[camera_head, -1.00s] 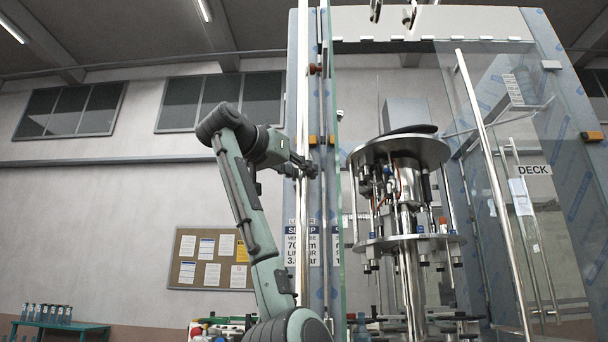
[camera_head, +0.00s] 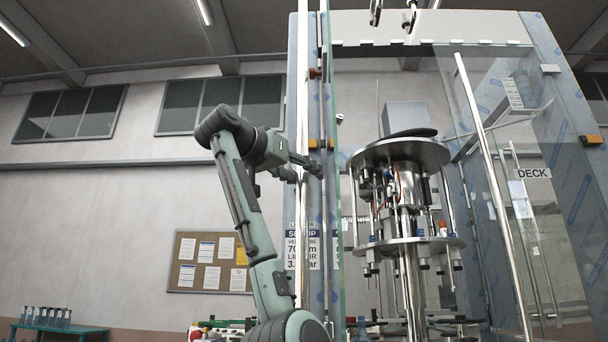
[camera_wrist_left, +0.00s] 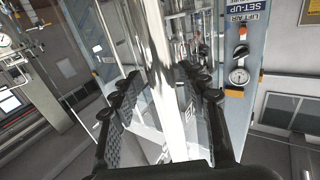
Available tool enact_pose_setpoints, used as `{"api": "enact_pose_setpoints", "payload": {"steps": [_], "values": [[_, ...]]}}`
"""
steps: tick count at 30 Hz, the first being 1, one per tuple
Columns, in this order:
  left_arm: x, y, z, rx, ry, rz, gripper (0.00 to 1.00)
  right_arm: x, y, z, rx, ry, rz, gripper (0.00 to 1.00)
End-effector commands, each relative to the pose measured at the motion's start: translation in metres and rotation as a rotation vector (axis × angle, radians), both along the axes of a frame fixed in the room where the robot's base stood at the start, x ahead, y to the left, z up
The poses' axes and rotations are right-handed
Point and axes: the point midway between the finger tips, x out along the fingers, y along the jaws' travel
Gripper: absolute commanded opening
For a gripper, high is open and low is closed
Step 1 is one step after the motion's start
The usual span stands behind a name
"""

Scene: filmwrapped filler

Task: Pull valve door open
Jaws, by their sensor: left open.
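A glass door (camera_head: 334,200) of the machine stands nearly edge-on to the head camera, with a long vertical metal bar handle (camera_head: 303,80) along it. My left gripper (camera_head: 307,170) is at that bar, about mid-height. In the left wrist view, my left gripper (camera_wrist_left: 163,78) is open, with one finger on each side of the shiny bar (camera_wrist_left: 160,45). The bar runs between the fingers; I cannot tell if either finger touches it. A second glass door (camera_head: 520,200) with a slanted bar handle (camera_head: 490,150) is on the right. My right gripper is not in view.
Behind the glass stands a round steel filler unit (camera_head: 402,150) with several valves. A pressure gauge (camera_wrist_left: 239,76) and knob sit on the blue-grey frame post (camera_wrist_left: 240,50) beside my left gripper. A notice board (camera_head: 210,262) hangs on the wall at left.

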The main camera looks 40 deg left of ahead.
Motion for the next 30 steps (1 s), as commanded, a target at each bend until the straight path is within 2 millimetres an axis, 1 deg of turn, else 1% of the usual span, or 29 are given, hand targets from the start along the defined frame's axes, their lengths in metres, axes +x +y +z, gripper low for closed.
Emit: {"api": "enact_pose_setpoints", "payload": {"steps": [4,12,15,19,30], "values": [[-0.013,0.0,0.001,-0.001,-0.003,0.002,0.44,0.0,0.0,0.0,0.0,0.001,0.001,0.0],[-0.058,-0.005,0.0,0.0,-0.002,0.002,0.44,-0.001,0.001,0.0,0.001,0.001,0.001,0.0],[-0.068,-0.006,0.0,0.0,-0.001,0.001,0.44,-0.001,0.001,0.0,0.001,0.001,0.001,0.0],[-0.074,-0.007,0.0,0.0,0.0,0.0,0.44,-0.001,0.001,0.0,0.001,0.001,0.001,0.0],[-0.074,-0.007,0.0,0.0,0.0,0.0,0.44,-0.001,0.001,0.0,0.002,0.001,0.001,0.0]]}}
